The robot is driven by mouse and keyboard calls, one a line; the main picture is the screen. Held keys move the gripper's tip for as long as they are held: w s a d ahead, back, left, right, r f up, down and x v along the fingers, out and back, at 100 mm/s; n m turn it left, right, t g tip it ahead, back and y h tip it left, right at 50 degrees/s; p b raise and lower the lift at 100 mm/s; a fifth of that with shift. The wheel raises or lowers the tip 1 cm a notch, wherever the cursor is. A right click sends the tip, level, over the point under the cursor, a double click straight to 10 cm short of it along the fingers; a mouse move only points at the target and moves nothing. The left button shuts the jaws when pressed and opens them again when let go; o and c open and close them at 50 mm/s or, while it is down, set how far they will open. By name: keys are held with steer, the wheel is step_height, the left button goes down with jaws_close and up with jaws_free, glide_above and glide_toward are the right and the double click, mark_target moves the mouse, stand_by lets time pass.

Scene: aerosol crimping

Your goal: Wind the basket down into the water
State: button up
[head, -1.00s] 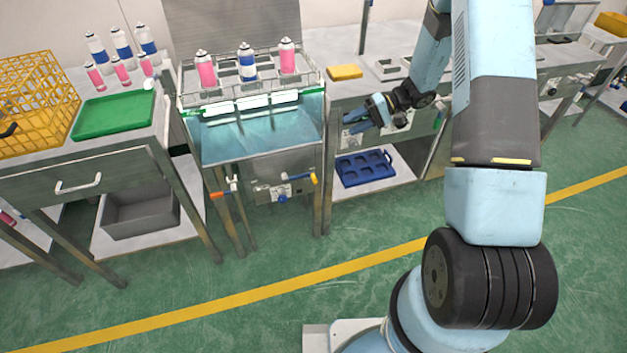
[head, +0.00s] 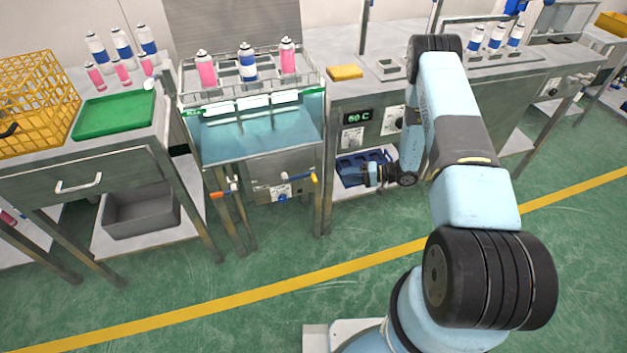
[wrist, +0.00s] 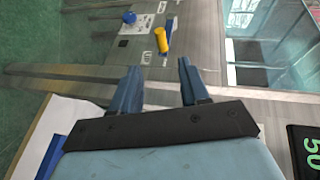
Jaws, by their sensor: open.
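The wire basket (head: 220,91) holds a few pink and blue-white cans upright and hangs at the top of the water tank (head: 250,135), above the blue water. On the tank's front is a panel with a crank that has a yellow handle (head: 314,179) and a blue knob (head: 283,198). An orange-handled valve (head: 217,193) is to its left. My gripper (head: 366,174) is in front of the bench right of the tank, apart from the crank. In the wrist view its two blue fingers (wrist: 157,85) are spread and empty, with the yellow handle (wrist: 161,39) beyond them.
A yellow sponge (head: 345,72) lies on the bench top. A green tray (head: 115,114) is at left. Floor in front is clear.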

mark_target(315, 177)
steer(key=x, duration=1.3)
steer(key=shift+a, duration=0.15)
jaws_close()
steer(key=shift+a, duration=0.15)
steer(key=shift+d+r, duration=0.1)
steer(key=shift+d, duration=0.2)
